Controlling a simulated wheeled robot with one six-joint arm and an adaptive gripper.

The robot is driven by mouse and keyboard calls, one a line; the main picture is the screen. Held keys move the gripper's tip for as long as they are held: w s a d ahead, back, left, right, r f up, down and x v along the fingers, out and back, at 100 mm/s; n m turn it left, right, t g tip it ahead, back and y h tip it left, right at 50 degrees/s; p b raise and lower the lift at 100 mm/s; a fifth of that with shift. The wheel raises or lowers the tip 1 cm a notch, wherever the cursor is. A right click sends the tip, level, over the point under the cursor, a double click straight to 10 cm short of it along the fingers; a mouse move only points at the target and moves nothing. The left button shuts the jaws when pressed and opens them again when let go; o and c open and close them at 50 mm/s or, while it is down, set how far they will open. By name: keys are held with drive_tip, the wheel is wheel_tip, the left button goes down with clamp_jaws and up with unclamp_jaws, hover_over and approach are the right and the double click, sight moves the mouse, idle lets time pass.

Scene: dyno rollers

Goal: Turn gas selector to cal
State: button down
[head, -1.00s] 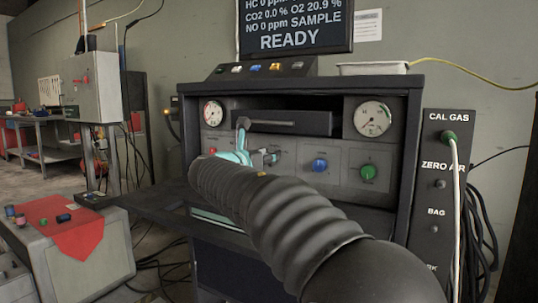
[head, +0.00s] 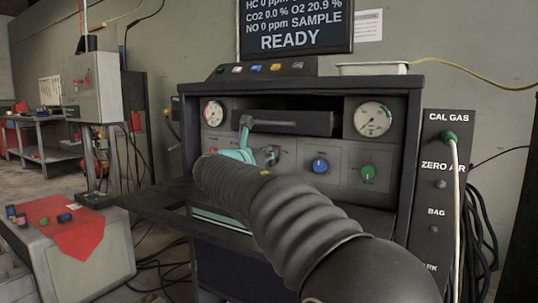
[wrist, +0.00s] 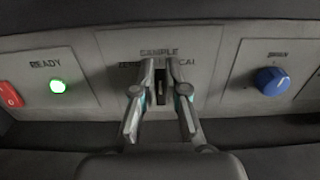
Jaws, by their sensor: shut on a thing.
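The gas selector (wrist: 161,90) is a small dark knob on the grey panel in the wrist view. SAMPLE is lettered above it, ZERO to its left and CAL (wrist: 187,63) to its right. Its visible part stands about upright, under SAMPLE. My gripper (wrist: 160,100) has one finger on each side of the selector and is shut on it. In the head view my gripper (head: 270,157) is at the panel, and my arm hides much of it. The selector cannot be made out there.
A green READY lamp (wrist: 57,87) and a red switch (wrist: 10,95) are left of the selector. A blue knob (wrist: 272,81) is to the right; a green knob (head: 368,172) lies beyond it.

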drive_tip(key=shift+f, duration=0.4)
drive_tip(key=m, duration=0.1)
drive_tip(key=m+b, duration=0.2)
drive_tip(key=shift+d+f, duration=0.25)
drive_tip(key=m+b, duration=0.2)
drive_tip(key=m, duration=0.1)
drive_tip(key=shift+s+d+f, duration=0.15)
drive_tip(key=shift+d, duration=0.05)
drive_tip(key=m+b, duration=0.2)
drive_tip(key=shift+s+d+m, duration=0.1)
drive_tip(key=shift+d+m, duration=0.05)
drive_tip(key=shift+m, duration=0.75)
